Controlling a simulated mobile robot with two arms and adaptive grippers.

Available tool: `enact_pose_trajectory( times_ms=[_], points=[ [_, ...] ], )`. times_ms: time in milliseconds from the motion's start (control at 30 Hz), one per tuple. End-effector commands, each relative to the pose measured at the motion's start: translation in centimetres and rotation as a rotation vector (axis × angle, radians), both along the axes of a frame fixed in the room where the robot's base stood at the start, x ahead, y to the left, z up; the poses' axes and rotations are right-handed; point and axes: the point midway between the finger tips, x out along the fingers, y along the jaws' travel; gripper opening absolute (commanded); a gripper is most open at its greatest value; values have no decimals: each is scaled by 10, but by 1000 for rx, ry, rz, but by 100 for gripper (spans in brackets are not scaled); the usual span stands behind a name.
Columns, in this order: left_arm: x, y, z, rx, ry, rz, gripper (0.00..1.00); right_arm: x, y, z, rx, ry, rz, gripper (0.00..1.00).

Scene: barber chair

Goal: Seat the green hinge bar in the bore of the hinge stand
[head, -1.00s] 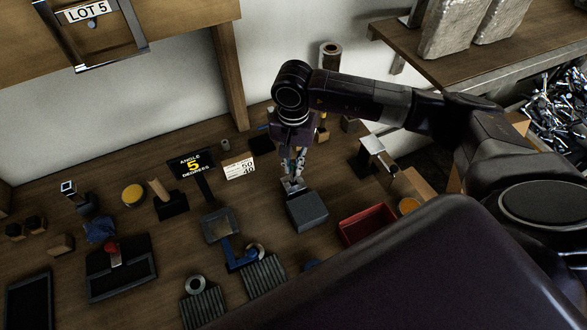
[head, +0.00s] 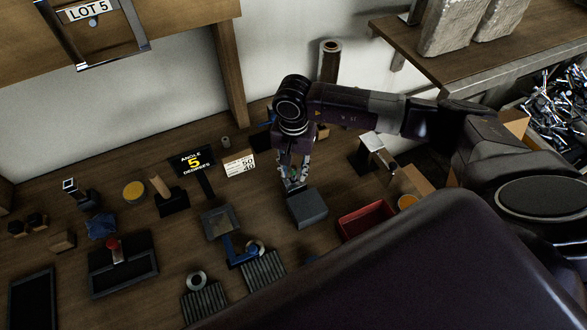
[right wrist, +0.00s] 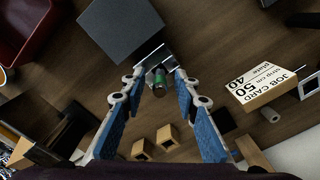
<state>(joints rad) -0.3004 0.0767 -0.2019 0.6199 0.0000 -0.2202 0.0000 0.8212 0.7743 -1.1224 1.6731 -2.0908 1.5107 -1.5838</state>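The green hinge bar (right wrist: 160,78) shows in the right wrist view as a short green cylinder with a dark end, between my right fingertips. It is at a light metal bracket (right wrist: 153,57) beside a dark grey block (right wrist: 119,24), which looks like the hinge stand; the block also shows in the head view (head: 308,209). The bore is hidden, and I cannot tell how deep the bar sits. My right gripper (right wrist: 159,72) is open around the bar, with a gap visible on both sides. It also shows in the head view (head: 292,186). My left gripper is out of view.
A red tray (head: 366,222) lies right of the block. A blue lever (head: 238,252) and ribbed blocks (head: 263,270) are nearer. A dark surface fills the lower right.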

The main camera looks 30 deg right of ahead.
Motion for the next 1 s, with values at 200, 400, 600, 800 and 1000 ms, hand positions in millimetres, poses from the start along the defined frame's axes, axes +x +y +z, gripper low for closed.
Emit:
enact_pose_trajectory(
  times_ms=[200, 400, 600, 800, 1000],
  points=[
    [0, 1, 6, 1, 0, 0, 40, 0, 0, 6, 0, 0, 0, 28],
    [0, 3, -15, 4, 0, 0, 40, 3, 0, 37, 2, -8, 1, 28],
    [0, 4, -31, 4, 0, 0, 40, 2, 0, 81, 1, -6, 1, 28],
    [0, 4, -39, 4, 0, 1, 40, 1, 0, 112, 1, -4, 0, 28],
    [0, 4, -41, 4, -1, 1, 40, 0, 0, 123, 0, 0, 1, 28]
  ],
)
